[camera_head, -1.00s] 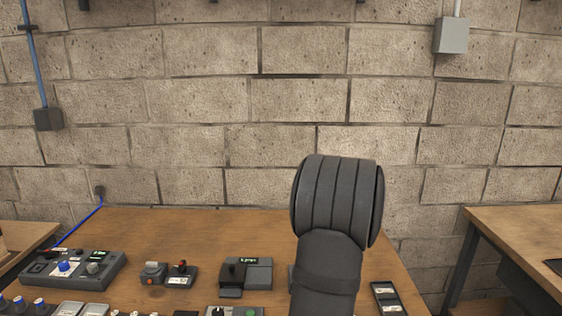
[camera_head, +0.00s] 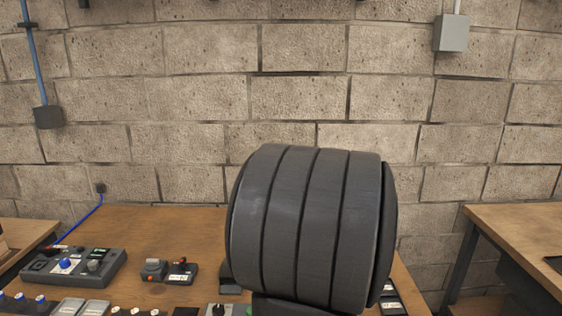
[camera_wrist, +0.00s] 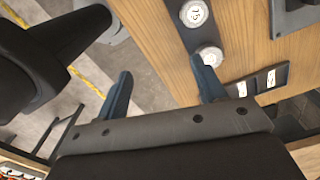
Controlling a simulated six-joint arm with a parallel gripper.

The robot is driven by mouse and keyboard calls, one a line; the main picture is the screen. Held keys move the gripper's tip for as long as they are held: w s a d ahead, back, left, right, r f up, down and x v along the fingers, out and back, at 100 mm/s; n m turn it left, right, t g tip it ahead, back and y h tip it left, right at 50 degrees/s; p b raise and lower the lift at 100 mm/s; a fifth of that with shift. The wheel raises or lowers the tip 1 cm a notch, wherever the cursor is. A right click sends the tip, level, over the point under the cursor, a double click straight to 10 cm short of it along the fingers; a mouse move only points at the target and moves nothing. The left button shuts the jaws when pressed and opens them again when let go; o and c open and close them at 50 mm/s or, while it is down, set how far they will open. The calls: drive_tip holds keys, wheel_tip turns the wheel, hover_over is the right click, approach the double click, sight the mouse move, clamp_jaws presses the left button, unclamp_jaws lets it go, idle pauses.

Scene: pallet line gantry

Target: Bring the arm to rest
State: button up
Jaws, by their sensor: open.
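My gripper (camera_wrist: 162,95) shows in the wrist view with its two blue-grey fingers spread apart and nothing between them. It hangs over the front edge of the wooden table (camera_wrist: 165,50), with grey floor under the left finger. In the head view a large dark ribbed part of my arm fills the lower middle and covers part of the table (camera_head: 180,222). The gripper itself does not show there.
A control box (camera_head: 75,265) and a small switch box (camera_head: 153,269) stand on the table's left. Another wooden table (camera_head: 520,230) stands at right. A panel with round white-topped knobs (camera_wrist: 207,57) lies near the gripper's right finger. A block wall (camera_head: 300,100) closes the back.

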drive_tip(key=w+a+f, duration=0.2)
drive_tip(key=a, duration=0.1)
drive_tip(key=w+a+f, duration=0.2)
drive_tip(key=a, duration=0.1)
drive_tip(key=w+a+f, duration=0.2)
drive_tip(key=a, duration=0.1)
drive_tip(key=shift+w+a+f, duration=0.1)
drive_tip(key=shift+w+f, duration=0.15)
drive_tip(key=shift+f, duration=0.15)
idle(1.6)
